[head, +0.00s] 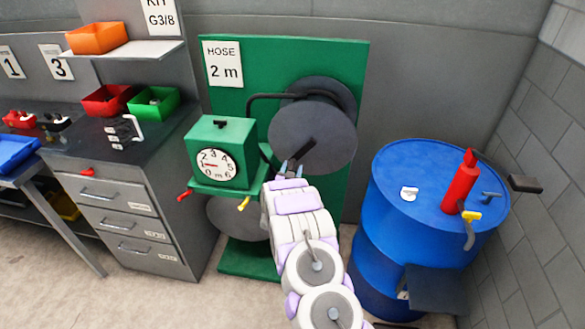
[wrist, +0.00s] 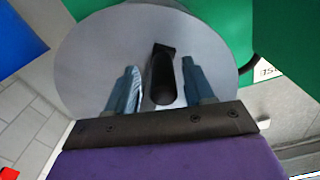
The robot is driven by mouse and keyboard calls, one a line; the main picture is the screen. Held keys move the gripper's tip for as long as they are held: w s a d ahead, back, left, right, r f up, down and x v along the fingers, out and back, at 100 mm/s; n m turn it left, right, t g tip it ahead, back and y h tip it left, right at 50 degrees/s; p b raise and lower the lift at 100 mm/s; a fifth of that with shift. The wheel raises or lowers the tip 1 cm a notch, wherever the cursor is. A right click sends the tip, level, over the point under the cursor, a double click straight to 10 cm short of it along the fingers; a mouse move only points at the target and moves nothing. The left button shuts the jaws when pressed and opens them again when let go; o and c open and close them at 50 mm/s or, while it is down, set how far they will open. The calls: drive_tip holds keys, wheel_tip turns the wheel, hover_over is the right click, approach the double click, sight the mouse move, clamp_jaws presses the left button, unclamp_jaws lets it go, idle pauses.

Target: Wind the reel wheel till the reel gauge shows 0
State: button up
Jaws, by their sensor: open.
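The reel wheel (head: 325,125) is a dark grey disc on a green upright board, with a black crank handle sticking out. In the wrist view the disc (wrist: 100,50) fills the upper middle. My gripper (head: 290,168) is at the wheel's lower left. In the wrist view my gripper (wrist: 160,88) is open, its fingers on either side of the black handle (wrist: 162,78) with gaps showing. The reel gauge (head: 215,168) is a white dial on a green box left of the wheel. Its small red needle seems to point left, near 1.
A sign (head: 222,63) on the board reads HOSE 2 m. A blue drum (head: 400,220) with a red tool on top stands right of my arm. A grey drawer cabinet (head: 130,215) stands left. Red (head: 184,196) and yellow (head: 244,204) levers stick out below the gauge.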

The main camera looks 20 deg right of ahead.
drive_tip(key=shift+w+d, duration=0.3)
drive_tip(key=shift+w, duration=0.6)
drive_tip(key=shift+d, duration=0.15)
drive_tip(key=shift+c, duration=0.4)
clamp_jaws()
